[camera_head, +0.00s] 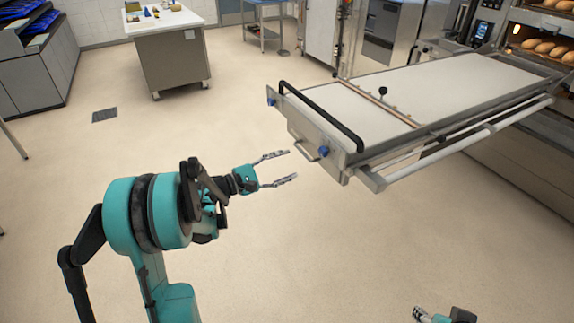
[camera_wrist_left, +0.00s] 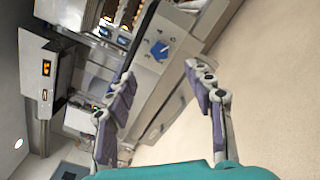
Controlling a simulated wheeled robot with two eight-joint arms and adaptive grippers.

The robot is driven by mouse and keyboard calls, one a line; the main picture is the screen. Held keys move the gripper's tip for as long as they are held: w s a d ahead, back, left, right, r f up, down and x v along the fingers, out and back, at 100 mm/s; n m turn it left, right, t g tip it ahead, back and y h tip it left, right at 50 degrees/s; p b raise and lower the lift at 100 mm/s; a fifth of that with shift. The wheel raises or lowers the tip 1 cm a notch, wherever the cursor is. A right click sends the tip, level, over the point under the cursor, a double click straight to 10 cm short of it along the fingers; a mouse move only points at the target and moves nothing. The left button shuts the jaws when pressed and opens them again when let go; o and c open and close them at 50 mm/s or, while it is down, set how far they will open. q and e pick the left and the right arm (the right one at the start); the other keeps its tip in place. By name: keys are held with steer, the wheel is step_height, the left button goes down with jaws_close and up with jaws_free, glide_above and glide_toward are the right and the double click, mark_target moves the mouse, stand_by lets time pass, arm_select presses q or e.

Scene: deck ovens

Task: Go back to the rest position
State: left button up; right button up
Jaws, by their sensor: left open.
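My left gripper (camera_head: 290,167) is open and empty in the head view, with its fingers pointing right. It is held in the air a little left of the loader's near end, apart from it. In the left wrist view its two fingers (camera_wrist_left: 165,100) are spread wide, with nothing between them. My right gripper (camera_head: 418,314) shows only in part at the bottom edge of the head view; its jaws are too cut off to read.
A loader table (camera_head: 450,88) with a black handle bar (camera_head: 322,117) and blue knobs reaches out from the deck oven (camera_head: 540,45), which holds loaves. A worktable (camera_head: 170,58) stands at the back left. Open floor (camera_head: 300,260) lies below and around my left arm.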

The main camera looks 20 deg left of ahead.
arm_select(q)
step_height(320, 180, up, 16)
steer(key=s+a+n+t+y, duration=0.2)
steer(key=n+t+y, duration=0.75)
steer(key=n, duration=1.95)
steer(key=s+d+f+n+g, duration=0.4)
steer(key=s+f+n+g, duration=0.1)
steer(key=s+f+n, duration=0.2)
steer(key=s+d+f+n+g+y, duration=0.1)
steer(key=s+d+f+n+g, duration=0.3)
steer(key=s+n, duration=0.5)
steer(key=s+d+f+n+g, duration=0.4)
steer(key=s+f+n+g, duration=0.3)
steer(key=f, duration=0.4)
steer(key=shift+s+d+n, duration=0.35)
steer(key=shift+s+n, duration=0.2)
steer(key=shift+n, duration=0.15)
steer(key=shift+g+y, duration=0.25)
